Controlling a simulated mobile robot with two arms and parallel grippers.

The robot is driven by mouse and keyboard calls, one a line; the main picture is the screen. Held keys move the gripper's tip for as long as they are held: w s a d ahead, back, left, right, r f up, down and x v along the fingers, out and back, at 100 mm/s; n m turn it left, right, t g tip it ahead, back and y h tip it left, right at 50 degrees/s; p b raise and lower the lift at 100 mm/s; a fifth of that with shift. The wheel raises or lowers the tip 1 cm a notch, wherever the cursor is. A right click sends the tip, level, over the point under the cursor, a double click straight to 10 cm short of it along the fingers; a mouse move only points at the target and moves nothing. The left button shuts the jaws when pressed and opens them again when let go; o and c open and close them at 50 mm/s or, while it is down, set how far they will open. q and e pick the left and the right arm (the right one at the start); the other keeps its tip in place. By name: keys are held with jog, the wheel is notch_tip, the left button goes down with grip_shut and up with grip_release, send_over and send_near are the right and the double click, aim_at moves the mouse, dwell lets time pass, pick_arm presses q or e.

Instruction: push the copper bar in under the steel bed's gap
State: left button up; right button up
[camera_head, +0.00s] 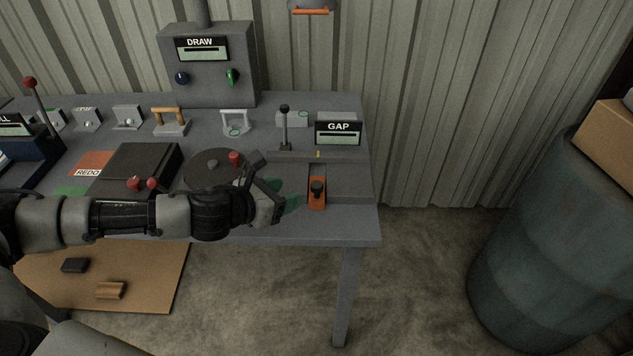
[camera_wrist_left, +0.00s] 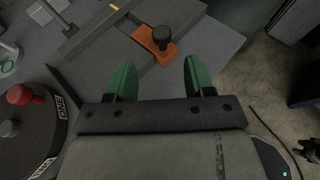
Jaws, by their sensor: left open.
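The copper bar (camera_head: 317,198), an orange piece with a black knob on top, sits in a slot of the grey steel bed (camera_head: 346,185) near the table's right end. The wrist view also shows the bar (camera_wrist_left: 148,44) and the bed (camera_wrist_left: 207,48). A GAP display (camera_head: 338,130) stands behind the bed. My left gripper (camera_head: 283,194) is just left of the bar, apart from it. In the wrist view its green fingers (camera_wrist_left: 158,74) are spread and empty, with the bar beyond their tips.
A dark turntable with a red knob (camera_head: 234,157) lies left of my gripper. A lever (camera_head: 285,128) stands behind the bed's left side. The DRAW box (camera_head: 207,62) is at the back. A barrel (camera_head: 556,230) stands right of the table, with open floor between.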

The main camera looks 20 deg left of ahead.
aim_at(315, 185)
pick_arm(q)
jog(key=x, duration=1)
jog(key=shift+w+d, duration=0.1)
jog(key=shift+d, duration=0.1)
pick_arm(e)
jog(key=shift+s+r, duration=0.15)
jog(key=shift+s, duration=0.05)
pick_arm(q)
jog(key=shift+c, duration=0.5)
